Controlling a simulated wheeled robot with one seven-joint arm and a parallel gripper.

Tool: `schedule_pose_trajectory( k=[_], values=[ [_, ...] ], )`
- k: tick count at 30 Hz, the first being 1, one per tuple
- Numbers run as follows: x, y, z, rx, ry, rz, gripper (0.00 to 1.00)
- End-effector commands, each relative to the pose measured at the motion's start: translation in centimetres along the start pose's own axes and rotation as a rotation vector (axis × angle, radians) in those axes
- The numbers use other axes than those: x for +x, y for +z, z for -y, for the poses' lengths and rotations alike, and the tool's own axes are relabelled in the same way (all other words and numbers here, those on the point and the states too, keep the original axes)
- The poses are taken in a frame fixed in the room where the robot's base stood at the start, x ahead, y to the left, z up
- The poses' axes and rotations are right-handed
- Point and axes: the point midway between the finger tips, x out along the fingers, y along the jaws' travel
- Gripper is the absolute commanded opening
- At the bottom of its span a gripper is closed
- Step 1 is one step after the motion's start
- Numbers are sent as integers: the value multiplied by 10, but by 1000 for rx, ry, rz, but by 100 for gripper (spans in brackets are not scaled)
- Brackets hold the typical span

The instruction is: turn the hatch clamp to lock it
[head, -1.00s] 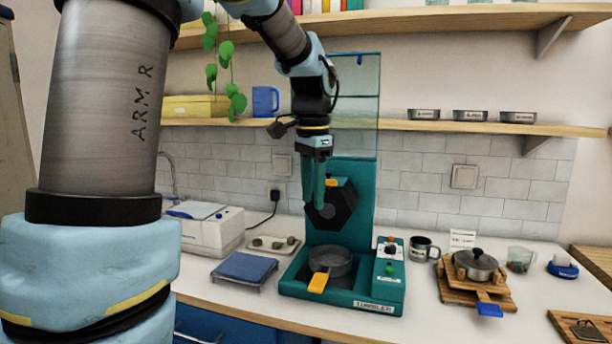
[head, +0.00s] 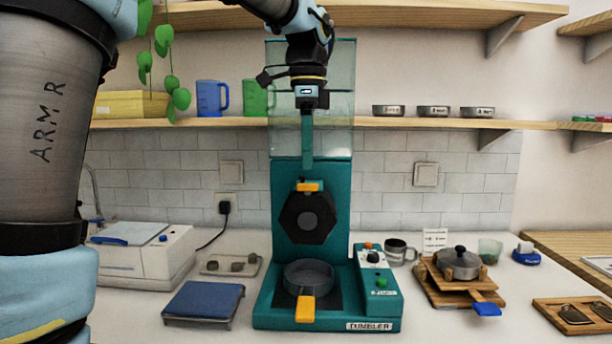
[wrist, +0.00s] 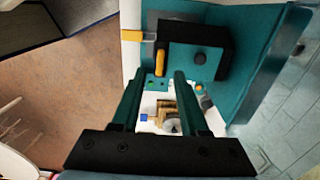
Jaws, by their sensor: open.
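The teal tumbler machine (head: 284,205) stands on the counter with a black hexagonal drum (head: 296,226) on its upright back. An orange tab (head: 309,187), which looks like the hatch clamp, lies level across the drum's top edge. In the wrist view the tab (wrist: 159,62) shows beside the black drum (wrist: 205,45), just beyond the fingertips. My gripper (head: 307,166) points down, just above the tab, seen edge-on from the head. In the wrist view my gripper (wrist: 156,78) has its two teal fingers apart with nothing between them. I cannot tell whether a finger touches the tab.
A grey pan (head: 309,274) with an orange handle sits on the machine's base. The control box (head: 379,272) is at its right. A blue-topped stand (head: 204,300) is at left, and a pot (head: 459,263) on wooden boards at right. A shelf (head: 230,123) runs behind my gripper.

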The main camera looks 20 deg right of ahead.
Motion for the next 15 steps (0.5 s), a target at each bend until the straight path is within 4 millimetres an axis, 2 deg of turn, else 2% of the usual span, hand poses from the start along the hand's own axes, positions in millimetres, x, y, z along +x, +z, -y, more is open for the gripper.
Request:
schedule_pose_trajectory(
  k=[6, 15],
  values=[
    [32, 0, 0, -1, 2, 1, 44],
    [45, 0, 0, -1, -1, -1, 44]
  ],
)
